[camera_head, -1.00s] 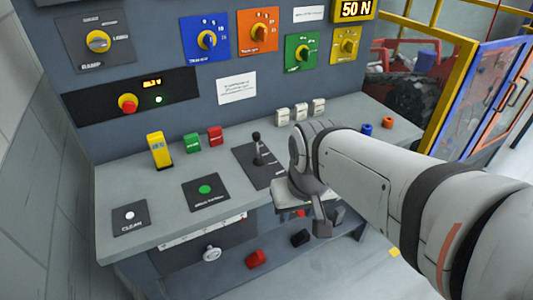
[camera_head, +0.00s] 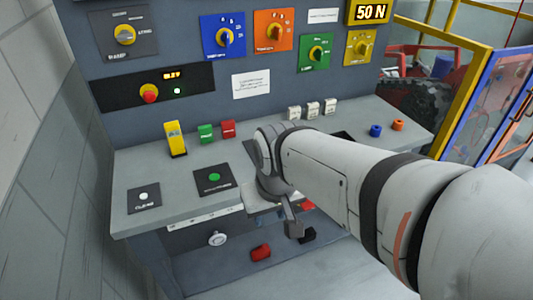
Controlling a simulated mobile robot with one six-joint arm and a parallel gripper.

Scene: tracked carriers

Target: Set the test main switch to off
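The console (camera_head: 190,75) has a black panel (camera_head: 110,96) with a red knob on a yellow base (camera_head: 149,93), a lit display (camera_head: 171,75) and a small green light (camera_head: 177,91). Above it, a grey plate carries a yellow rotary knob (camera_head: 125,35). The lettering is too small to tell which is the test main switch. My gripper (camera_head: 293,230) hangs down at the desk's front edge, to the right of and below both knobs and apart from them. Its fingers are small and partly hidden, so its opening is unclear.
Blue (camera_head: 223,36), orange (camera_head: 273,30), green (camera_head: 316,53) and yellow (camera_head: 360,47) dial plates line the wall. A yellow-framed gate (camera_head: 463,90) is at right.

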